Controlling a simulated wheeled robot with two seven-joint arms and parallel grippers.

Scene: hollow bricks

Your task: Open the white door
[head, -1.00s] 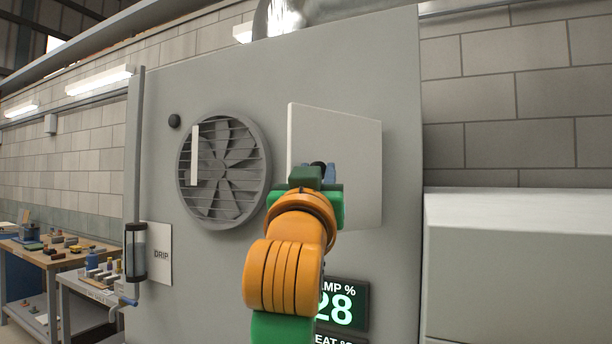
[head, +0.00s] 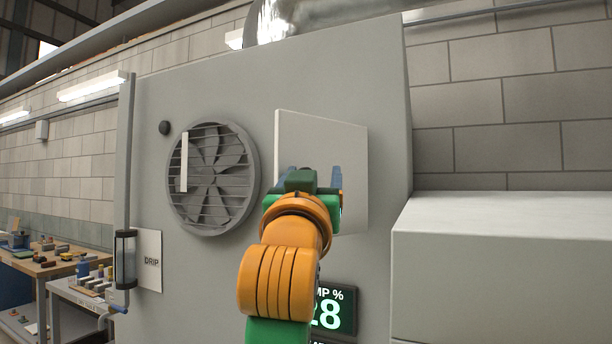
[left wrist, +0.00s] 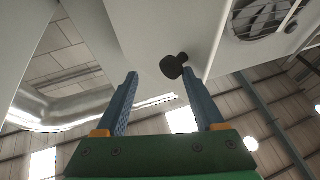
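The white door (head: 345,160) is a square panel on the grey cabinet front. Its left edge stands out from the cabinet, so it looks partly open, with the right edge nearer the cabinet. My left gripper (head: 310,178) is in front of the door, its blue fingers spread apart. In the left wrist view, the open left gripper (left wrist: 163,95) has a black knob (left wrist: 174,65) by the tip of its right-hand finger; I cannot tell whether they touch. Nothing shows between the fingers. The knob is hidden behind the gripper in the head view. My right gripper is not in view.
A round fan grille (head: 212,178) is left of the door. A lit display (head: 330,308) sits below it. A pale box-like unit (head: 500,260) stands at the right. A vertical pipe with a glass cylinder (head: 125,258) and benches (head: 50,262) are at the left.

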